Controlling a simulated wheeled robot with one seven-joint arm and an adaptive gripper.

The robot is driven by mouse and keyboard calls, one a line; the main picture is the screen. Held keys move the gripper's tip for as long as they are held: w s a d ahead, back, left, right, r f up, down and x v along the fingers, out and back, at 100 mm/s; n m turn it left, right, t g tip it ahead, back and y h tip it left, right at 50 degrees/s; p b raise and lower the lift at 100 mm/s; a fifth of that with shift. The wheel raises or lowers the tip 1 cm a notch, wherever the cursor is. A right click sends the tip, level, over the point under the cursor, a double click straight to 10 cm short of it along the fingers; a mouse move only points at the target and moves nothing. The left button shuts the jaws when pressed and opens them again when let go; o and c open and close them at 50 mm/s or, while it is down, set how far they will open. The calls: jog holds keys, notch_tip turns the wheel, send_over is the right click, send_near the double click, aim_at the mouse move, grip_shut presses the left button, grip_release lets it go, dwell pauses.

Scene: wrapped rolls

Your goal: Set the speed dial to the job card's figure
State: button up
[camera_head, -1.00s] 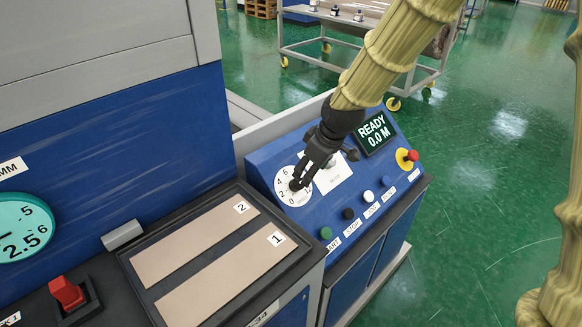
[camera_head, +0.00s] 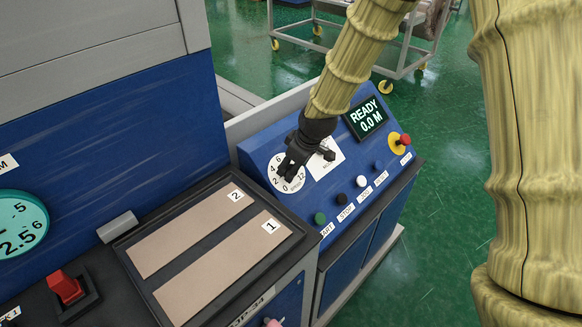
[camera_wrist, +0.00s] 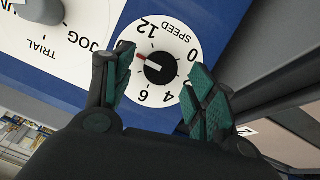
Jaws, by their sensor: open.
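The speed dial (camera_head: 275,178) is a round white plate with black figures on the blue sloping panel. In the wrist view, its black knob (camera_wrist: 160,69) has a red pointer mark towards the upper left, on the side between 6 and 12. The left finger hides the figures there. My gripper (camera_wrist: 160,66) is open, with one finger on each side of the knob and gaps between; whether it touches is unclear. In the head view my gripper (camera_head: 287,168) covers part of the dial. I cannot make out a job card.
A white mode plate (camera_head: 328,160) adjoins the dial. A display (camera_head: 366,117) reads READY 0.0 M. Several buttons, including a green one (camera_head: 320,218), line the panel's lower edge. A red button on yellow (camera_head: 404,140) is at right. A tray with strips 1 and 2 (camera_head: 190,234) lies left.

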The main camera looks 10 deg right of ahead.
jog(key=shift+x, duration=0.9)
jog(key=shift+f, duration=0.15)
jog(key=c, duration=1)
